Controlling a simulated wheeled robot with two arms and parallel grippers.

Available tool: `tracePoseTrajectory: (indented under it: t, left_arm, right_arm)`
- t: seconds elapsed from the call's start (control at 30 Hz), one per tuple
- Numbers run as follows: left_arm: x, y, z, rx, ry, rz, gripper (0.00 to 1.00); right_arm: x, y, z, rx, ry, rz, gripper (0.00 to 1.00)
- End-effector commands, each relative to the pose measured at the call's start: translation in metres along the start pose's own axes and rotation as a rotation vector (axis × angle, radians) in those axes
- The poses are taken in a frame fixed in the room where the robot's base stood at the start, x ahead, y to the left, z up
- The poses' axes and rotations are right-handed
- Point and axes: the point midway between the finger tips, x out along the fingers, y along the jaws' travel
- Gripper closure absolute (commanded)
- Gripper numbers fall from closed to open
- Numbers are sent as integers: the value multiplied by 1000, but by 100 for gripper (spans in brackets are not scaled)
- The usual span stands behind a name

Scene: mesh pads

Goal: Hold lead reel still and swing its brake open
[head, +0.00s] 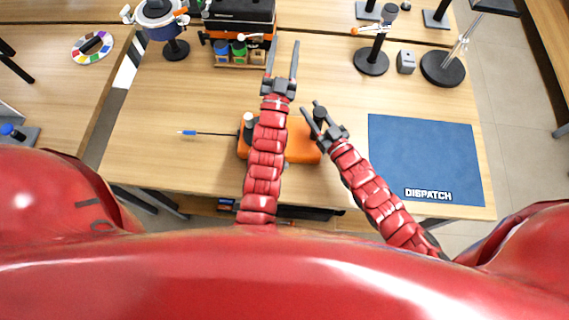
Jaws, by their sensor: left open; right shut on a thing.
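The lead reel (302,149) is an orange body on the wooden table, partly covered by my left arm. A thin dark lead with a blue and white tip (187,132) runs out of it to the left. A pale-topped knob (249,119) stands at its left end. A dark upright knob (320,113) stands at its right end. My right gripper (311,107) is shut on this dark knob. My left gripper (283,60) is open and empty, beyond the reel, fingers pointing to the back of the table. I cannot tell which part is the brake.
A blue mat (423,155) marked DISPATCH lies at the right. Behind are a dark case (240,17) with small jars (230,48), a blue pot on a stand (160,20), a black-based stand (371,62), a grey block (406,62) and a lamp base (442,68). The table left of the reel is mostly clear.

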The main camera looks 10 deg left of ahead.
Motion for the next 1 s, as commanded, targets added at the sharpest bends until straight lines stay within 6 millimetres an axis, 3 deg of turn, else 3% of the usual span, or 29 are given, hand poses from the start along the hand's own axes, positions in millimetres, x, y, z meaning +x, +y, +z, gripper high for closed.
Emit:
tracePoseTrajectory:
  t: [0.17, 0.37, 0.47, 0.67, 0.9, 1.0]
  left_arm:
    - [16, 8, 47, 42, -310, -5, 48]
    - [-4, 8, 99, 61, -694, -14, 48]
    - [-28, 7, 118, 52, -893, -16, 48]
    - [-103, 16, 139, -12, -1312, 5, 48]
    - [-203, 42, 122, -143, -1752, 76, 48]
    - [-228, 51, 111, -182, -1860, 105, 48]
  right_arm:
    - [-2, 1, 6, 0, -13, 3, 100]
    - [-2, 1, 6, 0, -13, 3, 100]
    - [-2, 1, 6, 0, -14, 3, 100]
    - [-2, 1, 6, 0, -15, 3, 100]
    - [-2, 1, 7, 1, -15, 3, 100]
    - [-2, 1, 7, 1, -16, 3, 100]
